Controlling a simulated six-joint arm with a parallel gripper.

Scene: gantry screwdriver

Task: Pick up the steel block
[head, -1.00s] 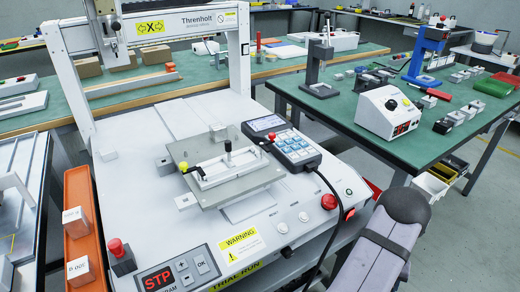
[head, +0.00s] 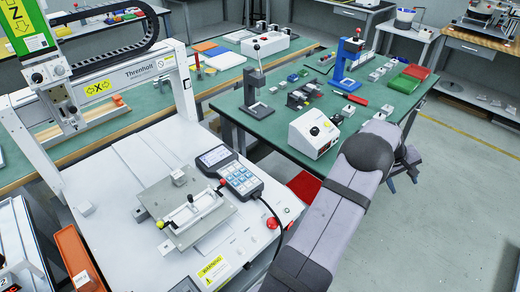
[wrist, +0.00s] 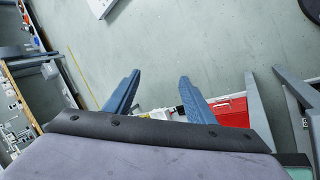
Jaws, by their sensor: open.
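Several small grey metal blocks lie around the fixture plate (head: 220,228) on the white gantry machine in the head view. One block (head: 178,176) is at the plate's back edge, another (head: 85,208) stands on the machine's left side, and another (head: 141,214) is at the plate's left corner. I cannot tell which is the steel block. My gripper (head: 403,180) is at the right, beyond the machine and in front of the green bench, far from these blocks. In the wrist view my gripper (wrist: 158,92) has its two blue-grey fingers apart with nothing between them.
The gantry frame (head: 90,90) rises at the left. A keypad pendant (head: 240,180) with a cable lies right of the plate. The green bench (head: 275,130) carries presses, a white control box (head: 313,134) and more small blocks. Open floor (head: 460,180) lies at the right.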

